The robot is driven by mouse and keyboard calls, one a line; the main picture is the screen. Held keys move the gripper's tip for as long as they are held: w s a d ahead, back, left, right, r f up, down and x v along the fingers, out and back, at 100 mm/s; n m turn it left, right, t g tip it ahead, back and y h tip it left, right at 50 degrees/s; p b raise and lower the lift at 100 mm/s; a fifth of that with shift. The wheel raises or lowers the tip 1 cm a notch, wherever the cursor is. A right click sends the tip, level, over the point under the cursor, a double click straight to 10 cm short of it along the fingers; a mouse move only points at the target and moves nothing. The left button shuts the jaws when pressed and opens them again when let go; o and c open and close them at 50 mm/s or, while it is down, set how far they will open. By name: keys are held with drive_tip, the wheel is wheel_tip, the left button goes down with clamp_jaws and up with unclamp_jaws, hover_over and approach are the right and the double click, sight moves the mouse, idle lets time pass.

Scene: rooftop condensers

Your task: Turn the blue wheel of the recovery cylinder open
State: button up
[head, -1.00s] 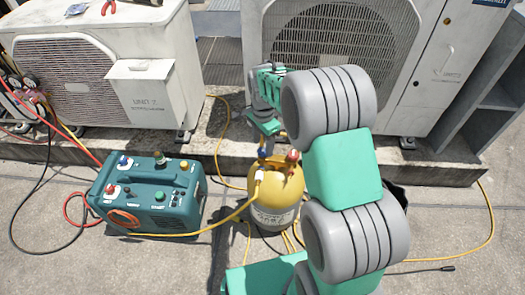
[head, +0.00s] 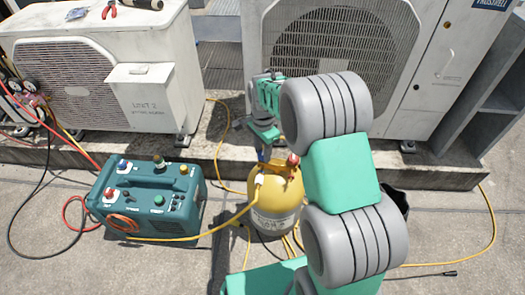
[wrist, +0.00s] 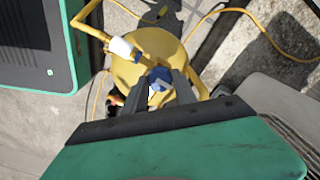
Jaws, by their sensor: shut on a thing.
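The recovery cylinder (head: 275,212) is yellow and stands upright on the concrete. Its yellow top also shows in the wrist view (wrist: 135,72). The blue wheel (wrist: 158,80) sits on the cylinder's valve, between the dark fingers of my gripper (wrist: 160,88), which is shut on it. In the head view my gripper (head: 263,150) comes down on the cylinder's top and mostly hides the blue wheel. A red wheel (head: 293,159) sits to the right of it on the same top. A yellow hose with a white fitting (wrist: 121,47) joins the valve.
A teal recovery machine (head: 150,197) stands left of the cylinder. Two outdoor units, a left one (head: 100,65) and a right one (head: 345,55), stand on a ledge behind. Yellow hoses (head: 215,235) lie around the cylinder. Open concrete lies at the front left.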

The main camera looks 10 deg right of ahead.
clamp_jaws()
